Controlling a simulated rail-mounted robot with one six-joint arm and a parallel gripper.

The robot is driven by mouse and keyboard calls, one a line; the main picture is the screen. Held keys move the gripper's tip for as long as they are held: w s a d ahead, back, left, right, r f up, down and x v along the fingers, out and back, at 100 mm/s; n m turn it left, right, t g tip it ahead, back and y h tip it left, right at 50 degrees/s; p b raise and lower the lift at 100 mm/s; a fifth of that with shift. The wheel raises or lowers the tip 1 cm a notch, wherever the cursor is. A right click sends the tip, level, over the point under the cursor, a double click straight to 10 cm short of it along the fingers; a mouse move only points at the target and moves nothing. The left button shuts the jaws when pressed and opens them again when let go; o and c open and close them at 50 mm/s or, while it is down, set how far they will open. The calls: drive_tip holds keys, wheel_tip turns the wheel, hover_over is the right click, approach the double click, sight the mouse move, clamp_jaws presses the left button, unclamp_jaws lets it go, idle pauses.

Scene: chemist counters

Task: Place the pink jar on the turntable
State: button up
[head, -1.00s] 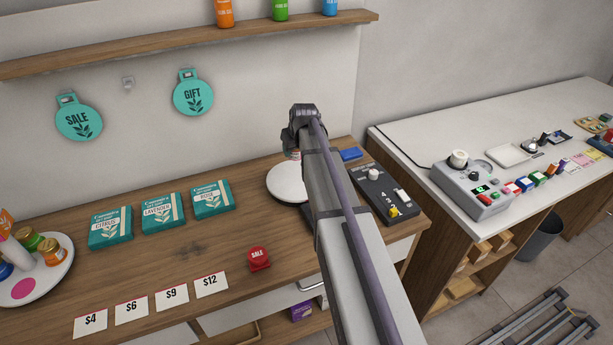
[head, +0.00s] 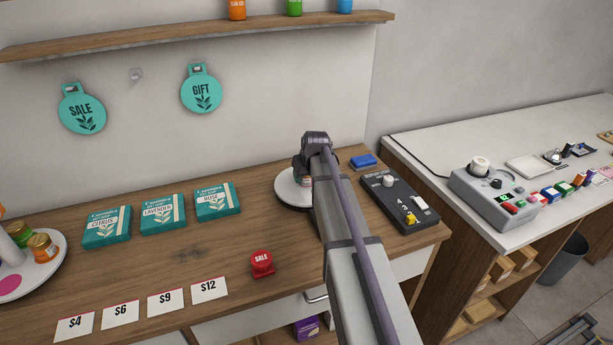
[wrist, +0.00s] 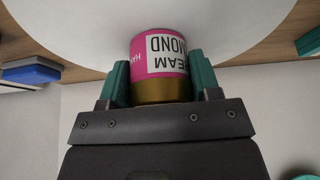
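The pink jar (wrist: 160,55) has a gold lid and a white label that reads upside down in the wrist view. My gripper (wrist: 160,88) has its teal fingers on both sides of the jar, at the lid, and is shut on it. A plain round white disc (wrist: 80,25) lies beyond the jar. In the head view the jar (head: 306,183) shows small under my gripper, at or just above this disc (head: 288,198); contact is unclear. A second round white plate (head: 45,272) at far left bears jars and a pink spot. I cannot tell which one is the turntable.
A black control box (head: 400,203) and a blue block (head: 363,161) stand right of the central disc. The wall is close behind.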

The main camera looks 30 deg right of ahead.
drive_tip(key=o, duration=0.4)
drive_tip(key=d+p+v, duration=0.1)
drive_tip(key=p+v, duration=1)
drive_tip(key=v, duration=0.2)
drive_tip(key=s+a+g, duration=0.1)
drive_tip(key=s+a, duration=0.6)
drive_tip(key=s+a+f+g, duration=0.1)
drive_tip(key=s+a+g, duration=0.1)
drive_tip(key=s+a, duration=0.5)
drive_tip(key=s+a+f+g, duration=0.1)
drive_tip(key=s+a+g, duration=0.1)
drive_tip(key=s+a, duration=0.5)
drive_tip(key=shift+s+f+n+y, duration=0.15)
drive_tip(key=shift+s+n+y, duration=0.15)
drive_tip(key=shift+n, duration=0.1)
